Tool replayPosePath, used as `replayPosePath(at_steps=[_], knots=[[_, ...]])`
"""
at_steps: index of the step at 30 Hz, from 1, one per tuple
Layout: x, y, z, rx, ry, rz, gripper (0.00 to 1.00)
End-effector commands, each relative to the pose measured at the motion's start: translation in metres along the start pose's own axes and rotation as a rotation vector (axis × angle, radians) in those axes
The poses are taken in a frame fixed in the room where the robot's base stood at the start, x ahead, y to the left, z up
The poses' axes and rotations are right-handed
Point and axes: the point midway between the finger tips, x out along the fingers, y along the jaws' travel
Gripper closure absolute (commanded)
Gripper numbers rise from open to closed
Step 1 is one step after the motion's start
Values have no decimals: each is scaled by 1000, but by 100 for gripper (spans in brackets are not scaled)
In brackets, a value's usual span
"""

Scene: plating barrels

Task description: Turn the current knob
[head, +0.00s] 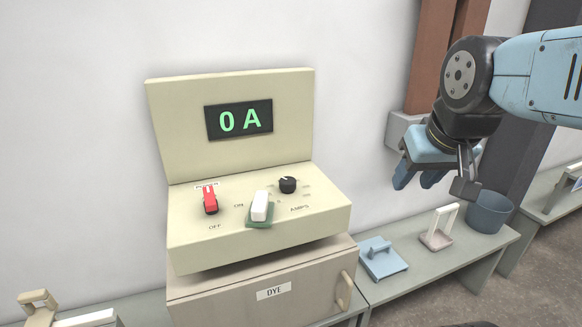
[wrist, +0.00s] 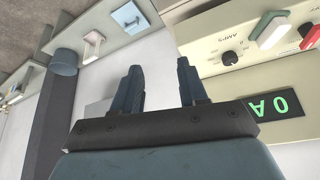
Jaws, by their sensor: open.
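The current knob (head: 288,185) is a small round black knob near the AMPS label, on the sloping panel of a cream control box (head: 190,240). In the wrist view the knob (wrist: 229,58) shows to the right of my fingers, with a white pointer mark. The display (head: 239,119) above the panel reads 0 A. My gripper (head: 416,182) is open and empty, to the right of the box and apart from the knob. In the wrist view its two fingers (wrist: 160,75) stand well apart with nothing between them.
A red switch (head: 210,200) and a white switch on a green base (head: 260,207) share the panel. A cabinet labelled DYE (head: 230,295) is below. A blue handled lid (head: 382,258), a handled plate (head: 439,228) and a blue bucket (head: 489,213) are on the right bench.

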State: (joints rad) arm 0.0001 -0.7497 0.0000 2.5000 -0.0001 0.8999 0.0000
Motion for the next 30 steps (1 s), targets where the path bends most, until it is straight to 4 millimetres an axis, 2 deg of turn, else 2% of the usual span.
replayPosePath(at_steps=[11, 17, 21, 30], knots=[[4, -8, -8, -21, 1, -11, 56], [3, -12, -18, -22, -15, -16, 37], [6, -24, -43, -20, -62, -23, 25], [26, -64, -112, -6, -196, -32, 25]])
